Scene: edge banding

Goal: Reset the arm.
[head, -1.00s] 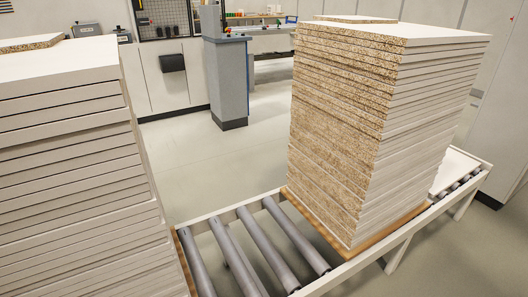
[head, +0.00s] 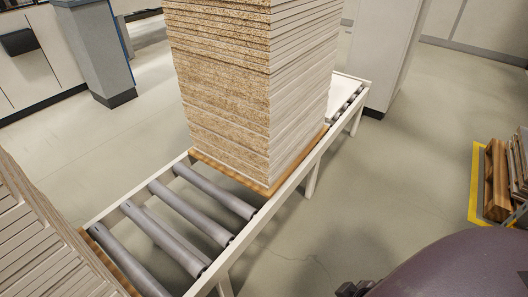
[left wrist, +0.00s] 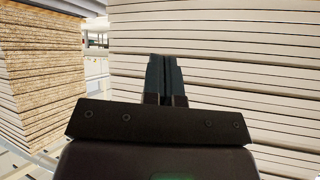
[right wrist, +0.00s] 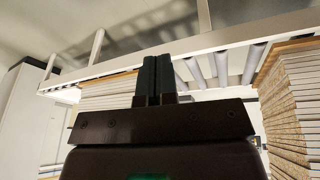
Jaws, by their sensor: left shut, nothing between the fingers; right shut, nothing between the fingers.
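My left gripper (left wrist: 164,78) shows in the left wrist view with its two dark fingers together and nothing between them. It faces a tall stack of white-edged boards (left wrist: 240,85). My right gripper (right wrist: 154,78) shows in the right wrist view, also shut and empty, with the roller conveyor (right wrist: 200,42) beyond it. Neither gripper's fingers can be made out clearly in the head view. A dark rounded part of my own arm fills that view's lower right corner.
In the head view, a tall chipboard stack (head: 225,95) stands on the roller conveyor (head: 262,220). Another board stack (head: 40,245) is at lower left. A grey pillar (head: 95,50) stands behind. Panels (head: 508,180) lean in a yellow-marked area at right. Floor between is clear.

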